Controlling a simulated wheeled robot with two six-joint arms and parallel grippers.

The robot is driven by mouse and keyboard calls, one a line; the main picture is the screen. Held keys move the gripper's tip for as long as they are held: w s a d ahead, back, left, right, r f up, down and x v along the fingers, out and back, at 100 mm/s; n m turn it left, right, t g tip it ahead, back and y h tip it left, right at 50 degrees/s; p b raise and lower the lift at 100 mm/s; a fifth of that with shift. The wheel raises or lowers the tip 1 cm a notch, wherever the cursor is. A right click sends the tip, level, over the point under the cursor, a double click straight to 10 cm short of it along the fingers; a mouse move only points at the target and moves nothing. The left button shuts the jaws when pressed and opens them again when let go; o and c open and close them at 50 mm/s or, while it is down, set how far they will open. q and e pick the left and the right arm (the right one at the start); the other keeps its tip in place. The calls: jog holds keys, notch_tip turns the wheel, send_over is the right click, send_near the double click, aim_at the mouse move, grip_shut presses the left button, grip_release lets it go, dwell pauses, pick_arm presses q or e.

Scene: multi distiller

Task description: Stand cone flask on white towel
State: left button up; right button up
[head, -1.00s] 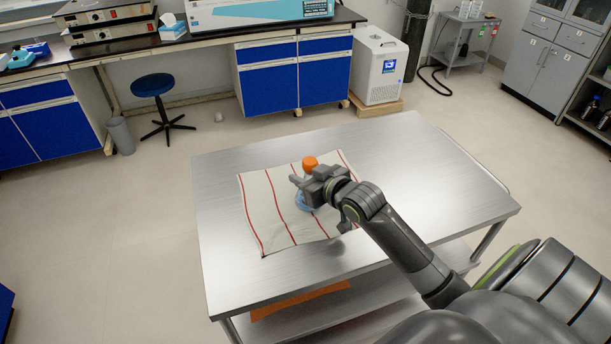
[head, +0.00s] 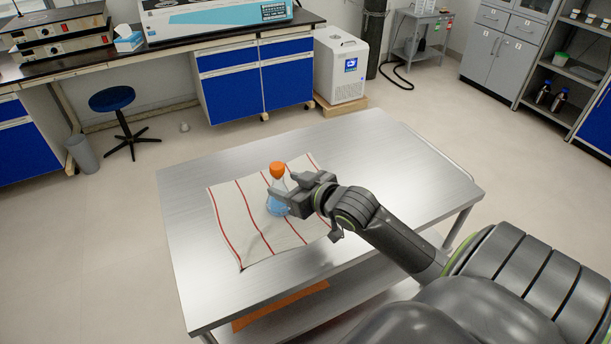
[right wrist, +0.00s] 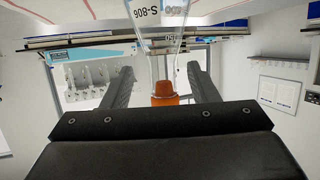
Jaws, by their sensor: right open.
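The cone flask (head: 279,201) has an orange cap and blue liquid. It stands upright on the white towel (head: 232,219) with red stripes, which lies on the metal table. My right gripper (head: 281,183) is open beside the flask's upper part, with its fingers close to the neck. In the right wrist view the flask (right wrist: 163,62) appears upside down between the two spread fingers (right wrist: 163,85), with a gap on each side. Part of the flask is hidden behind a finger in the head view. My left gripper is not in view.
The metal table (head: 375,150) is bare around the towel. An orange item (head: 280,305) lies on its lower shelf. A blue stool (head: 112,99), a bin (head: 82,154) and a white machine (head: 340,67) stand beyond the table.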

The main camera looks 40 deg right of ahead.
jog(key=v, duration=0.6)
jog(key=shift+s+r+p, duration=0.2)
jog(key=shift+s+p, duration=0.1)
